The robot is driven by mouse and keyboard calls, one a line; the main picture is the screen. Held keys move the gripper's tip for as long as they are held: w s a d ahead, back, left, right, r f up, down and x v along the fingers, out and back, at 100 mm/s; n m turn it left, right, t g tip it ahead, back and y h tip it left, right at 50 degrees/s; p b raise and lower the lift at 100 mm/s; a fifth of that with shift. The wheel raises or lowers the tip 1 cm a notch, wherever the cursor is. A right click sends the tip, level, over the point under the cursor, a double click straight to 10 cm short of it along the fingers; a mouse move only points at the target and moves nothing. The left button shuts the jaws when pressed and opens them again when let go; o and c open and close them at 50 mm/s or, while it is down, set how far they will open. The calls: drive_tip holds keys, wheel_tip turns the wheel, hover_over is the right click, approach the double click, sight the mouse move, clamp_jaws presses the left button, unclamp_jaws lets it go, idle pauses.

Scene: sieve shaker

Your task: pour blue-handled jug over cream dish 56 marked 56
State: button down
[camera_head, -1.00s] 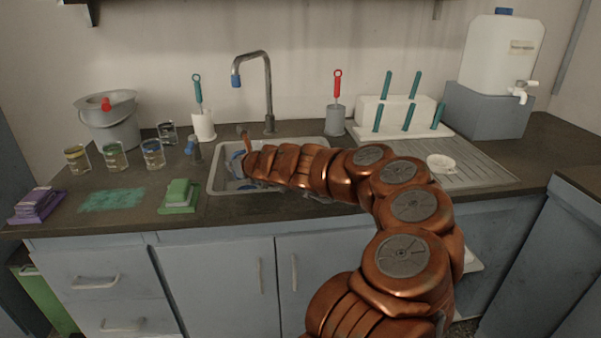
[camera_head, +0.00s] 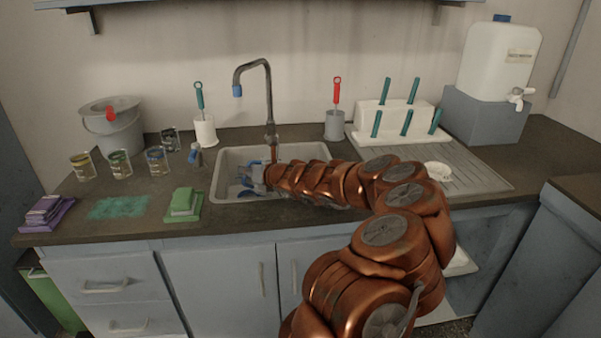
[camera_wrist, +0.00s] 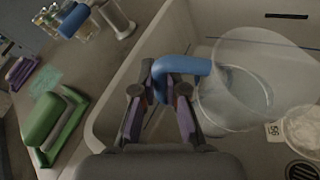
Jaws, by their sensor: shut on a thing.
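My gripper (camera_wrist: 163,95) is shut on the blue handle (camera_wrist: 182,65) of a clear jug (camera_wrist: 245,80), over the sink. The jug's see-through body extends right of the fingers in the wrist view; its contents and exact tilt are hard to tell. A pale dish (camera_wrist: 303,130) shows at the right edge of the wrist view, low and right of the jug, beside a tag reading 56 (camera_wrist: 273,130). In the head view my arm ends over the sink (camera_head: 222,180), with blue parts (camera_head: 250,182) showing there; my wrist hides much of the rest.
The tap (camera_head: 269,100) stands behind the sink. A drying rack (camera_head: 395,117) and small white bowl (camera_head: 438,171) are right. A dark drain (camera_wrist: 302,170) shows below the dish.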

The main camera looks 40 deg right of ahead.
sight(262, 160)
drive_tip(key=shift+s+d+r+m+t+y+p, duration=0.15)
drive_tip(key=shift+d+m+p, duration=0.2)
drive_tip(key=shift+d+p, duration=0.25)
drive_tip(key=shift+s+d+r+m+t+y+p, duration=0.1)
drive_tip(key=shift+s+d+m+t+p, duration=0.1)
drive_tip(key=shift+d+m+p, duration=0.4)
drive_tip(key=shift+s+d+r+m+t+y+p, duration=0.15)
drive_tip(key=shift+d+p, duration=0.2)
drive_tip(key=shift+p, duration=0.45)
drive_tip(key=shift+s+d+r+m+t+p, duration=0.15)
drive_tip(key=shift+d+r+m+t+p, duration=0.35)
drive_tip(key=shift+r+p, duration=0.4)
drive_tip(key=shift+d+f+m+y, duration=0.15)
drive_tip(key=shift+m+y, duration=0.15)
drive_tip(key=shift+s+d+m+p, duration=0.15)
drive_tip(key=shift+d+m+p, duration=0.1)
drive_tip(key=shift+m+p, duration=0.25)
drive_tip(key=shift+s+d+r+m+t+y+p, duration=0.2)
drive_tip(key=shift+d+r+m+t+p, duration=0.25)
drive_tip(key=shift+d+r+m, duration=0.3)
drive_tip(key=shift+s+d+r+m+t+y+p, duration=0.15)
drive_tip(key=shift+d+r+m+t+p, duration=0.4)
drive_tip(key=shift+m, duration=0.3)
idle(1.1)
drive_tip(key=shift+s+d+r+p, duration=0.1)
drive_tip(key=shift+d+r+p, duration=0.15)
drive_tip(key=shift+p, duration=0.1)
drive_tip(key=shift+s+d+r+m+p, duration=0.2)
drive_tip(key=shift+d+m+p, duration=0.45)
drive_tip(key=shift+p, duration=0.65)
